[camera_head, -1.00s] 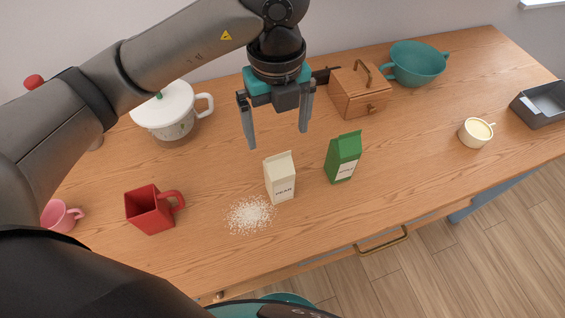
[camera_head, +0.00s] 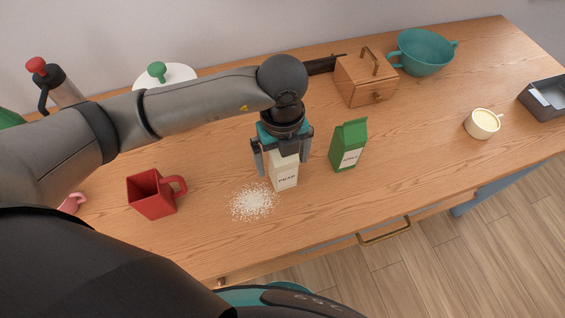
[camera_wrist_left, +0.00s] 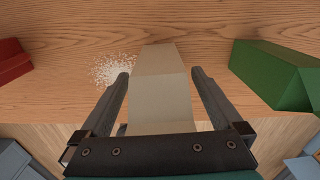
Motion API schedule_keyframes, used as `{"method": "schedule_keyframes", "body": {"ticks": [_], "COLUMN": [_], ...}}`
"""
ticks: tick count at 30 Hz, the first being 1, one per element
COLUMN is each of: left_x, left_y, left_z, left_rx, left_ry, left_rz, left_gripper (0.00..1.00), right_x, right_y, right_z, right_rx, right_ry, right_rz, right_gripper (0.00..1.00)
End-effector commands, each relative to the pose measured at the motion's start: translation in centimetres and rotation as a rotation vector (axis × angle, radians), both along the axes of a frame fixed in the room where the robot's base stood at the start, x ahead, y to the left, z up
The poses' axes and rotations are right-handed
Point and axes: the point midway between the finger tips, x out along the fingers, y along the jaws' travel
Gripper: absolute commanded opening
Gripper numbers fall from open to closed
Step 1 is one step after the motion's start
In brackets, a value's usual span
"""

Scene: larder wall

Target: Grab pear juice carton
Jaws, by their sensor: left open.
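The pear juice carton (camera_head: 284,176) is cream-coloured, marked PEAR, and stands upright on the wooden counter. My left gripper (camera_head: 281,164) is directly above and around its upper part, with one finger on each side. In the left wrist view the carton (camera_wrist_left: 163,85) lies between the two open fingers of the gripper (camera_wrist_left: 160,80), with a visible gap on each side. The carton's top is hidden by the gripper in the head view. My right gripper is not in view.
A green carton (camera_head: 349,146) stands close to the right. White spilled grains (camera_head: 253,202) lie front left of the pear carton. A red mug (camera_head: 152,195) stands further left. A wooden box (camera_head: 366,80) and a teal bowl (camera_head: 424,52) are behind right. The counter's right front is clear.

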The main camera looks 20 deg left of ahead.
Motion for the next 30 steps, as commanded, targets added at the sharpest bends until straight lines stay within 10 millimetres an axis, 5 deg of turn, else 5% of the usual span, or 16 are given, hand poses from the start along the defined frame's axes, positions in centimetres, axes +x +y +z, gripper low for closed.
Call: {"method": "schedule_keyframes", "body": {"ticks": [6,30], "left_x": [0.01,0.03], "left_y": [-0.03,-0.02], "left_z": [-0.06,-0.01], "left_rx": [-0.001,-0.001], "left_ry": [-0.001,-0.001], "left_rz": [0.000,0.000], "left_gripper": [1.00,0.10], "right_x": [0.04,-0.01], "right_y": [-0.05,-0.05], "right_z": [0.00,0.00], "right_rx": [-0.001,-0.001], "right_ry": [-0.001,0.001], "right_rz": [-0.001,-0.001], "right_gripper": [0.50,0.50]}}
